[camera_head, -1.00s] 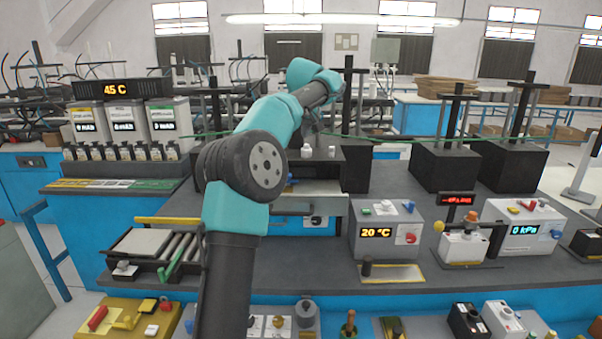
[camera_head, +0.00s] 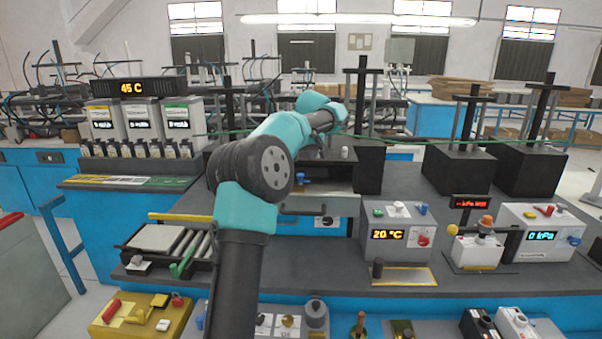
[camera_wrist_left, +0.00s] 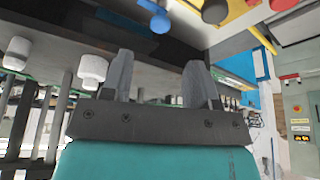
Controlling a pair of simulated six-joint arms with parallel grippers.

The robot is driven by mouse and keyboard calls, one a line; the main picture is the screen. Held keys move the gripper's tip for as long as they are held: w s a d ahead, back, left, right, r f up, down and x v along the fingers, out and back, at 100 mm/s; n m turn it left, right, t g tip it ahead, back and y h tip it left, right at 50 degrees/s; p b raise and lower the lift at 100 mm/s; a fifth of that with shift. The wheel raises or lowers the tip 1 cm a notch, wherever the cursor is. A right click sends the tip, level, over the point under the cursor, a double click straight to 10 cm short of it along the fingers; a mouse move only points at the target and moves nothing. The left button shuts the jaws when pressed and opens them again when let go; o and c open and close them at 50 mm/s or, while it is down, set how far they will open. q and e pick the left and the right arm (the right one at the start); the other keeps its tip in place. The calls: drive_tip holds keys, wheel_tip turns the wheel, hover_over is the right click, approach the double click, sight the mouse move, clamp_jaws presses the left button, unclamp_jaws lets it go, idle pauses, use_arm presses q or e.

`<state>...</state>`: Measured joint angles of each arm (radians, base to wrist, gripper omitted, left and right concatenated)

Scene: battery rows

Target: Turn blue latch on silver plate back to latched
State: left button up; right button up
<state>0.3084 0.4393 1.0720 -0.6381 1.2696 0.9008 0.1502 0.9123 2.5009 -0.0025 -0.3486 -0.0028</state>
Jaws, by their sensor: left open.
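A blue latch (camera_head: 302,179) sits at the left part of a silver plate (camera_head: 332,187), in the dark-topped fixture at mid-bench. A blue knob-like piece that looks like the same latch shows at the top of the left wrist view (camera_wrist_left: 155,17). My left arm reaches over the bench from the front, its end above and behind the plate. My left gripper (camera_wrist_left: 160,80) shows in the left wrist view with its two grey fingers apart and nothing between them. In the head view its fingertips are too small and dark to make out. My right gripper is in no view.
Two white knobs (camera_wrist_left: 92,70) are close left of the gripper in the left wrist view. A 20 °C box (camera_head: 398,240) stands right of the plate, and a roller tray (camera_head: 160,240) stands left. Dark blocks with posts (camera_head: 465,165) stand behind right.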

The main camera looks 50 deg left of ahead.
sight(300, 174)
use_arm(q)
drive_tip(key=x, duration=0.8)
drive_tip(key=shift+f, duration=0.1)
drive_tip(key=shift+c, duration=0.2)
drive_tip(key=c, duration=0.9)
drive_tip(key=shift+o, duration=0.2)
